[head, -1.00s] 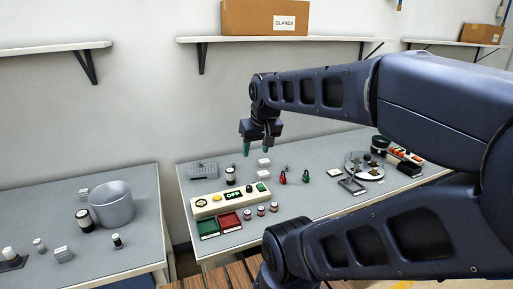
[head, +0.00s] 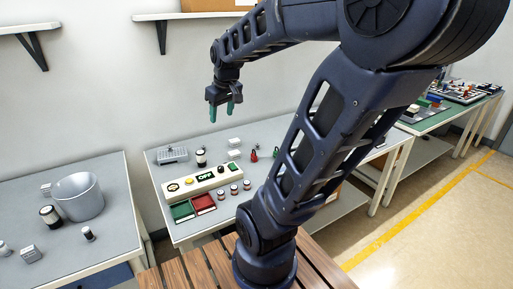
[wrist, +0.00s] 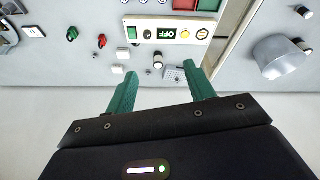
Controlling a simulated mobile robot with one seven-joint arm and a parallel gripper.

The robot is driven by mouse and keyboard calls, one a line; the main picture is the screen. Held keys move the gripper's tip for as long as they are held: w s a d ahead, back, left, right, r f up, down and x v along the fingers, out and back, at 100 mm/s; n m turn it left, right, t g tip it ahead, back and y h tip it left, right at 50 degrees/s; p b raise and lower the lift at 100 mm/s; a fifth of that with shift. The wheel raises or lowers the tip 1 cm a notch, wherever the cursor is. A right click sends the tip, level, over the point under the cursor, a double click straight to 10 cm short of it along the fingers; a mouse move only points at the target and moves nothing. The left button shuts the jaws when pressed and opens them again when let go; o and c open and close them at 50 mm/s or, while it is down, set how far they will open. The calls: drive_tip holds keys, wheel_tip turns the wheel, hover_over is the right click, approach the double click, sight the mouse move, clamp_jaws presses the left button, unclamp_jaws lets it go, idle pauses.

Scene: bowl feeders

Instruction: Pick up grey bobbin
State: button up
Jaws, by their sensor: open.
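I cannot single out a grey bobbin with certainty. Several small spools (head: 234,190) stand in a row in front of the control box, with pale and reddish parts, too small to tell their colours. A small grey-white cylinder (head: 3,248) is at the left edge of the left table. My gripper (head: 222,114) hangs above the back of the middle table, pointing down, with green fingers apart and nothing between them. It also shows open and empty in the wrist view (wrist: 160,72), well above the table.
A control box with an OFF display (head: 203,181) and green and red trays (head: 203,203) sit on the middle table. A grey perforated box (head: 172,155) and a black-white cylinder (head: 201,158) are behind. A grey bowl (head: 77,197) stands on the left table; a gap separates the tables.

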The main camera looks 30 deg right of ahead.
drive_tip(key=w+d+f+n, duration=0.3)
drive_tip(key=w+d, duration=0.2)
drive_tip(key=w, duration=0.6)
drive_tip(key=n+g+h, duration=0.4)
drive_tip(key=n+h, duration=0.1)
drive_tip(key=n, duration=0.7)
hover_over(257, 144)
drive_tip(key=a, duration=0.3)
wheel_tip(257, 144, down, 30)
drive_tip(key=shift+f, duration=0.2)
drive_tip(key=shift+x, duration=2.9)
drive_tip(key=shift+d+r, duration=0.1)
drive_tip(key=shift+d, duration=0.05)
drive_tip(key=c, duration=1)
